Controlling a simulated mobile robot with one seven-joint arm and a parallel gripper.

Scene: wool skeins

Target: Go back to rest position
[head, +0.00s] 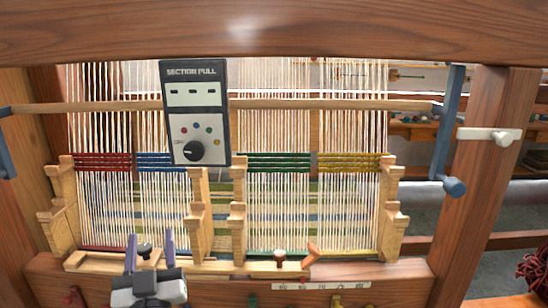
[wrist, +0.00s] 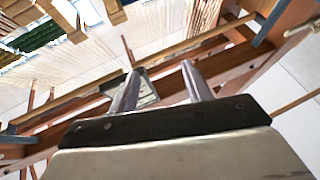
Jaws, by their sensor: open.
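My gripper (head: 150,246) is low in the head view, left of the middle, in front of the loom's lower ledge. Its two fingers point up and stand apart, with nothing held between them. A small dark knob shows between the fingers, behind them; I cannot tell its exact distance. In the wrist view my gripper (wrist: 159,75) also shows two separated fingers with an empty gap. Beyond them are wooden beams and a small framed panel (wrist: 145,92), partly hidden by the fingers.
A loom with pale warp threads (head: 345,215) and coloured bands fills the middle. A control box (head: 195,150) marked "SECTION PULL" hangs in front. Wooden stepped posts (head: 392,215), a top beam (head: 300,30) and a right upright (head: 485,180) surround the threads. An orange lever (head: 312,252) sits on the ledge.

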